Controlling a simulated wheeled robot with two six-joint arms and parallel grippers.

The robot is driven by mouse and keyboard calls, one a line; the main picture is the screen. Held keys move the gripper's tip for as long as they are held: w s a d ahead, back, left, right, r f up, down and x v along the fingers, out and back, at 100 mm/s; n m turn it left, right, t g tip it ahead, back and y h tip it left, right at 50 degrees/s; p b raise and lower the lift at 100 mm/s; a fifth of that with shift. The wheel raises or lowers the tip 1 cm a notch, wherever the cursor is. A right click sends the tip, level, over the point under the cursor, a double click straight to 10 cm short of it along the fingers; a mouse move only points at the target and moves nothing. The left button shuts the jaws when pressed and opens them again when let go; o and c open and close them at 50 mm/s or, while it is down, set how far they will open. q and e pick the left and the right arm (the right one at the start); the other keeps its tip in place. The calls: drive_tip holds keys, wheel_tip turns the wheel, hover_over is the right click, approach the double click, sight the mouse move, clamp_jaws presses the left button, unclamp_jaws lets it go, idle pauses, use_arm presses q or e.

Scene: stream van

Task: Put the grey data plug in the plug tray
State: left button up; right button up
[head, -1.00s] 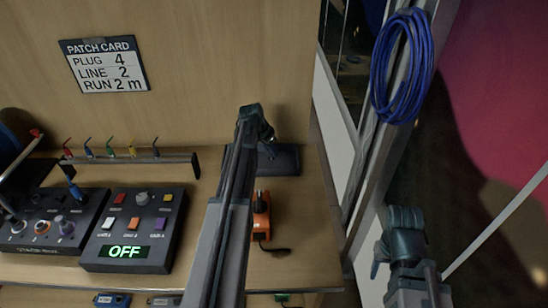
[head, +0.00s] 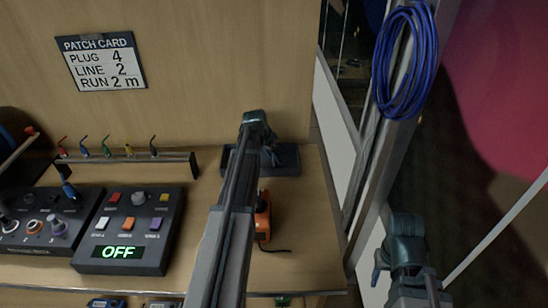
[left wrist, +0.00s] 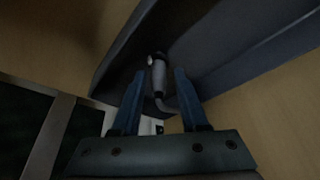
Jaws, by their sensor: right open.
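The plug tray (head: 291,169) is a dark shallow tray on the bench against the wooden back panel. It also shows in the left wrist view (left wrist: 112,72). The grey data plug (left wrist: 159,77) is a small cylinder with a cable bending from its near end; it appears in or just over the tray. My left gripper (head: 270,160) is over the tray. In the left wrist view its fingers (left wrist: 160,74) are apart, with the plug between them and gaps on both sides. My right gripper (head: 378,272) is open and empty, away at the right.
An orange tool (head: 263,222) with a black cord is beside my left arm. A control box (head: 130,232) showing OFF, a rack of coloured plugs (head: 130,158) and a patch card (head: 101,62) are at left. A blue cable coil (head: 402,62) hangs on the door frame.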

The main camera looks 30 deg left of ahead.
use_arm(q)
drive_tip(key=shift+o, duration=0.3)
drive_tip(key=shift+r, duration=0.15)
drive_tip(key=shift+s+r+p, duration=0.1)
drive_tip(key=shift+r+p, duration=0.4)
drive_tip(key=shift+p, duration=0.2)
drive_tip(key=p+v, duration=1)
drive_tip(key=v, duration=0.1)
drive_tip(key=shift+s+a, duration=0.1)
drive_tip(key=s+d+f+g, duration=0.1)
drive_tip(key=s+d, duration=0.3)
drive_tip(key=d, duration=0.6)
drive_tip(key=s+d+m+g, duration=0.15)
drive_tip(key=s+d, duration=0.25)
drive_tip(key=d, duration=0.6)
drive_tip(key=s+d+f+n+g, duration=0.1)
drive_tip(key=s+d, duration=0.3)
drive_tip(key=d, duration=0.6)
drive_tip(key=s+d+g+y, duration=0.1)
drive_tip(key=s+d+y, duration=0.1)
drive_tip(key=s+d, duration=0.6)
drive_tip(key=shift+s+r+m, duration=0.15)
drive_tip(key=shift+s+m, duration=0.2)
drive_tip(key=shift+s, duration=0.65)
